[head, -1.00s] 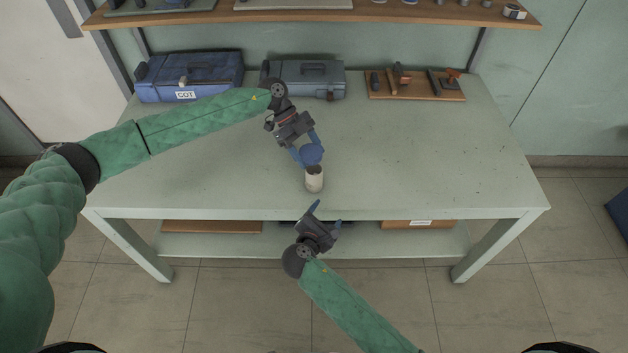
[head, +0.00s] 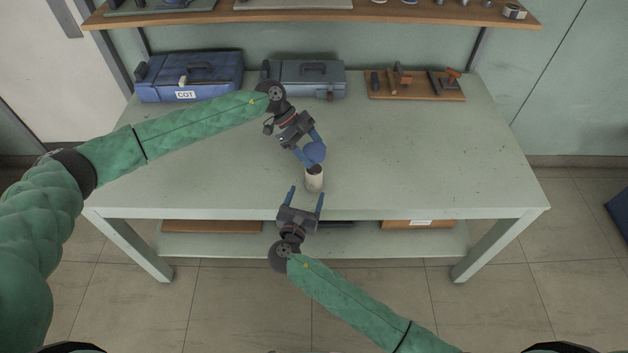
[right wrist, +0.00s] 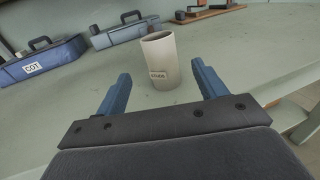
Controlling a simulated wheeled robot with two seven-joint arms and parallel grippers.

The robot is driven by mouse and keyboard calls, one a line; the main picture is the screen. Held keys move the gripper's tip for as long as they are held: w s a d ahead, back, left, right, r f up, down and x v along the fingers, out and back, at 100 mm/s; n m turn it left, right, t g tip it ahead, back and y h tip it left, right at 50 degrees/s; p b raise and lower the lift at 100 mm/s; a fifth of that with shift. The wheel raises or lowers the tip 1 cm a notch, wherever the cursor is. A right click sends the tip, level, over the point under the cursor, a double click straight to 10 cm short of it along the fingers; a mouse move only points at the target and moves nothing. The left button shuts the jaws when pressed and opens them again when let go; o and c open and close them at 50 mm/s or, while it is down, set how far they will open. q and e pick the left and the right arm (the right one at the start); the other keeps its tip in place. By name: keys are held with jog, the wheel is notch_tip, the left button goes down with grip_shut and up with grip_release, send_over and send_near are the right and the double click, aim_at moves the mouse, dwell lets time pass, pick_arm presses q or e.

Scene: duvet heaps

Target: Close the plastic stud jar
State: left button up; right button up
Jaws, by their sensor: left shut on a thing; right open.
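The stud jar (head: 314,182) is a white cylinder standing upright near the table's front edge. In the right wrist view the jar (right wrist: 161,62) shows an open top and a small label. Whether lid and jar touch is hard to tell there. My right gripper (head: 307,192) is open and empty in front of the jar. In the right wrist view its fingers (right wrist: 161,88) point toward the jar, one to each side.
The table (head: 430,160) is clear around the jar. At its back stand a blue toolbox (head: 190,76), a grey toolbox (head: 304,78) and a wooden board (head: 415,93) with tools. A wooden shelf (head: 310,20) runs above the back.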

aim_at(316, 169)
jog(key=x, duration=1)
jog(key=shift+w+d, duration=0.1)
jog(key=shift+w, duration=0.3)
jog(key=c, duration=1.5)
pick_arm(q)
jog(key=shift+f, duration=2.4)
